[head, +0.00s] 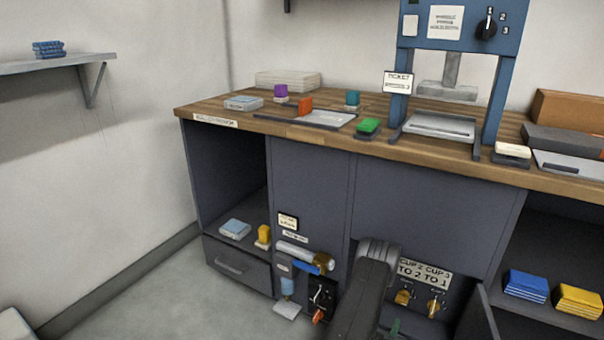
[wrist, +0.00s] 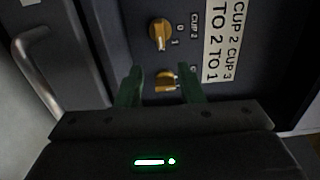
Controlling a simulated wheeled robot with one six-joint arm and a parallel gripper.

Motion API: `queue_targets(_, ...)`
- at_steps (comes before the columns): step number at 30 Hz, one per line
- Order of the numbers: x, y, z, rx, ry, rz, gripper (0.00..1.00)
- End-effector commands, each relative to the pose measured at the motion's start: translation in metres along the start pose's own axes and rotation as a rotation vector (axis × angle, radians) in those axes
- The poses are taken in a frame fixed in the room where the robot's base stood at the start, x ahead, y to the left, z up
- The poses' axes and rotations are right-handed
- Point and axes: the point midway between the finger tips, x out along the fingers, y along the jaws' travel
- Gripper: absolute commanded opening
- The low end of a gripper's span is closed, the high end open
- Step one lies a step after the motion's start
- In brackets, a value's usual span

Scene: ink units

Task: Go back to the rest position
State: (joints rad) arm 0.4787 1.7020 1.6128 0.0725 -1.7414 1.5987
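My gripper (wrist: 161,84) shows in the wrist view with its two green fingers apart, so it is open. It holds nothing that I can see. The lower yellow knob (wrist: 166,80) appears in the gap between the fingers; I cannot tell whether they touch it. The other yellow knob (wrist: 160,33) is above it, clear of the fingers. In the head view my arm (head: 375,285) hangs in front of the cabinet, left of the knobs (head: 403,297). Only a bit of green finger shows there at the bottom edge.
A label plate (wrist: 215,40) is beside the knobs, and a metal handle (wrist: 40,75) is at left. An open cabinet door (head: 478,315) is to the right. The wooden counter (head: 300,130) carries blocks and a blue press (head: 455,60).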

Motion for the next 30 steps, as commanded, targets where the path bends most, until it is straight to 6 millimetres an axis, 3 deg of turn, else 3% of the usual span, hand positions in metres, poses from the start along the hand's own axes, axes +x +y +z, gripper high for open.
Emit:
queue_targets(15, 0.098, 0.001, 0.000, 0.000, 0.000, -0.006, 0.35)
queue_targets(22, 0.118, 0.000, 0.000, 0.000, 0.000, -0.003, 0.35)
queue_targets(30, 0.117, -0.001, 0.000, -0.016, 0.000, -0.002, 0.35)
